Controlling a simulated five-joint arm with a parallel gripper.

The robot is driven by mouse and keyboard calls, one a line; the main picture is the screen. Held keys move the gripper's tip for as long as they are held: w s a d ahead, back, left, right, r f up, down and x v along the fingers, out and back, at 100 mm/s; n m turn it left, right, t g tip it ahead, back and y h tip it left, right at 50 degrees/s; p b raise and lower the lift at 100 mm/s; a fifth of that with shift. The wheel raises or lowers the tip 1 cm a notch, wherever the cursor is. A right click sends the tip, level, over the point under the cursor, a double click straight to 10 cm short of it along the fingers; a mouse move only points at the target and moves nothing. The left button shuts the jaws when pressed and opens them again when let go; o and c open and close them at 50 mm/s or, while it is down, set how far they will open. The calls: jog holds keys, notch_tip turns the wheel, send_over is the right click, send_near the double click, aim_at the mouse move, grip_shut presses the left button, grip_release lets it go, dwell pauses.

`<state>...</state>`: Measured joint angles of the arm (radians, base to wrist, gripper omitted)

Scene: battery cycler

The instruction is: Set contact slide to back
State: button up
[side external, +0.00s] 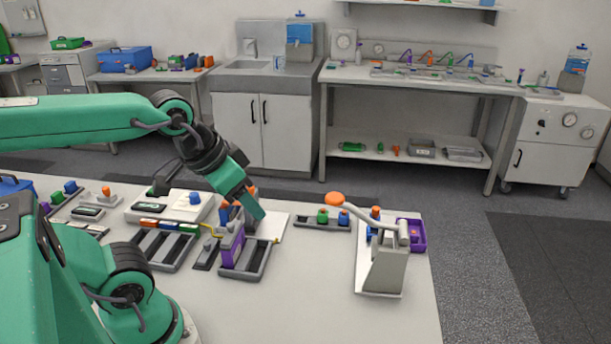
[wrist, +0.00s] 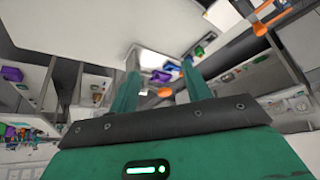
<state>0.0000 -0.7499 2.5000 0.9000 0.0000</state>
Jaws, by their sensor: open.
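My gripper (side external: 256,208) reaches down over the middle of the bench, with its fingertips near a purple upright block (side external: 232,245) with blue and orange parts at its top. In the wrist view the two green fingers of my gripper (wrist: 164,84) stand apart with nothing held between them. The purple block stands next to a grey open tray (side external: 262,262), and a yellow wire is beside it. I cannot tell for sure which part is the contact slide or how it is set; my gripper partly hides that area.
A white stand with an orange-knobbed lever (side external: 335,198) is to the right, near a purple bin (side external: 417,236). A grey rack (side external: 163,249) and a white device (side external: 178,206) lie to the left. The bench front (side external: 330,300) is clear.

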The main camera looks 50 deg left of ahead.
jog(key=shift+c, duration=0.6)
jog(key=w+a+f+g, duration=0.1)
jog(key=w+a+f, duration=0.1)
jog(key=w+a, duration=0.2)
jog(key=w+a+f+g, duration=0.1)
jog(key=w+a, duration=0.3)
jog(key=a, duration=0.7)
jog(key=w+a+f+g, duration=0.2)
jog(key=w+a+g, duration=0.1)
jog(key=a, duration=0.5)
jog(key=shift+w+a+f, duration=0.2)
jog(key=shift+w+f, duration=0.1)
jog(key=shift+w, duration=0.3)
jog(key=shift+a+f+g, duration=0.2)
jog(key=shift+a+g, duration=0.1)
jog(key=shift+a, duration=0.05)
jog(key=shift+f, duration=0.15)
jog(key=shift+f, duration=3.75)
grip_shut()
